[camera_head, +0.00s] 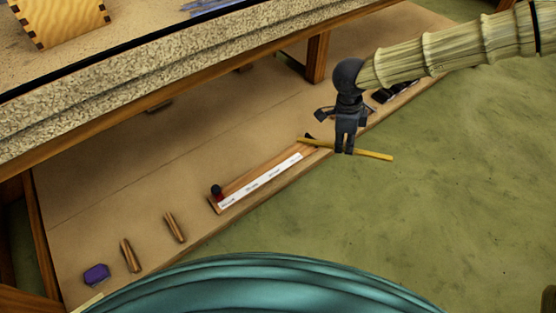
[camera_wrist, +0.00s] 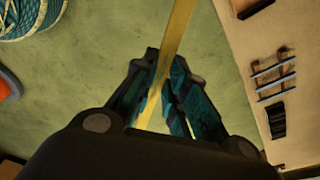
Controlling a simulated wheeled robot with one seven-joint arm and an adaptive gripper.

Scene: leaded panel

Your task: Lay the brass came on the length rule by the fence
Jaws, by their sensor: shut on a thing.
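The brass came is a thin, straight yellow bar (camera_head: 373,154) in the head view. My gripper (camera_head: 344,150) is shut on it near its middle and holds it crosswise. The came sticks out on both sides of the fingers. In the wrist view the came (camera_wrist: 180,28) runs up from between the fingertips (camera_wrist: 166,84). The length rule (camera_head: 262,179) is a white marked strip on the low board, left of my gripper. A wooden fence (camera_head: 246,181) runs along its far side. The came's left end appears over the rule's right end; I cannot tell the height between them.
A dark knob (camera_head: 216,190) with red below it stands at the rule's left end. Two wooden pieces (camera_head: 130,255) (camera_head: 174,227) and a purple block (camera_head: 96,274) lie farther left. Dark items (camera_head: 384,96) lie behind my gripper. A thick-edged bench (camera_head: 200,77) overhangs the back.

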